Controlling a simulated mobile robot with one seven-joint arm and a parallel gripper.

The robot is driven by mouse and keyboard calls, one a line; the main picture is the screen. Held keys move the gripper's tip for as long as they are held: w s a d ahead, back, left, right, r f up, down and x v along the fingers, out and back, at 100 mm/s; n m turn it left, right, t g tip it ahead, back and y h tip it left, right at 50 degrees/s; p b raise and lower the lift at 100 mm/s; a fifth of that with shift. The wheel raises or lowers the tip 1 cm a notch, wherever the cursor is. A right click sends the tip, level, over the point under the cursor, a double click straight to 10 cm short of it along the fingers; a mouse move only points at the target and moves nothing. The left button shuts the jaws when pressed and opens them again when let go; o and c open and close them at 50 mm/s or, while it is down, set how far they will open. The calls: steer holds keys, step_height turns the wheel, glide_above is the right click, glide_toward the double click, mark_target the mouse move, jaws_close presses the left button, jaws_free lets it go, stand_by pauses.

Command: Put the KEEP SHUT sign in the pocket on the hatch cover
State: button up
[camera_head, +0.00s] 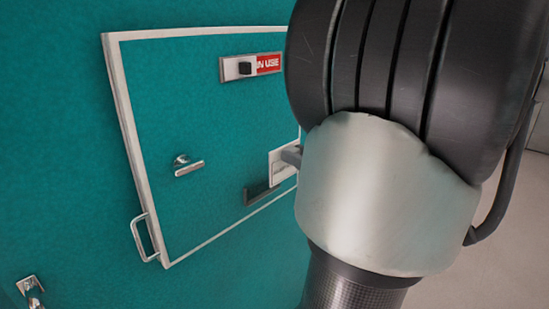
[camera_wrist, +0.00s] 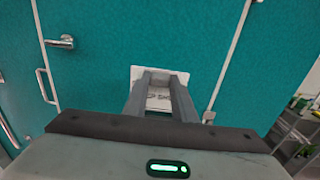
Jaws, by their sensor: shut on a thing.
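The KEEP SHUT sign, a small white plate (camera_head: 281,168), shows in front of the lower right of the teal hatch cover (camera_head: 200,110). In the wrist view the sign (camera_wrist: 160,75) sits between my fingers, with part of its lettering visible. My gripper (camera_wrist: 161,84) is shut on it; a finger (camera_head: 291,155) shows in the head view, and my arm hides the rest. The pocket, a dark grey angled strip (camera_head: 259,195), is low on the cover, just below and left of the sign in the picture. I cannot see the pocket in the wrist view.
A slider with a black knob and a red IN USE label (camera_head: 268,64) is near the cover's top. A metal lever (camera_head: 188,167) is mid-cover. A loop handle (camera_head: 147,238) is at its lower left edge. A shelf rack (camera_wrist: 295,130) stands right in the wrist view.

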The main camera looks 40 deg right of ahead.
mark_target(284, 171)
steer(key=shift+w+a+f+b, duration=0.1)
steer(key=shift+w+f+b, duration=0.1)
steer(key=shift+w, duration=0.5)
steer(key=shift+w+a+f+b, duration=0.1)
steer(key=shift+w+f+b, duration=0.15)
steer(key=shift+w, duration=0.4)
steer(key=shift+w+f+b, duration=0.15)
steer(key=shift+w+b, duration=0.05)
steer(key=shift+w, duration=0.5)
steer(key=shift+w+a+f, duration=0.1)
steer(key=shift+w+f, duration=0.05)
steer(key=shift+w, duration=0.65)
steer(key=shift+w+f, duration=0.1)
steer(key=shift+w, duration=0.7)
steer(key=shift+f, duration=0.35)
steer(key=shift+f+b, duration=0.35)
steer(key=shift+b, duration=0.2)
steer(key=shift+f, duration=0.15)
steer(key=shift+f+b, duration=0.35)
steer(key=shift+f, duration=0.15)
steer(key=shift+f+b, duration=0.45)
steer(key=shift+b, duration=0.05)
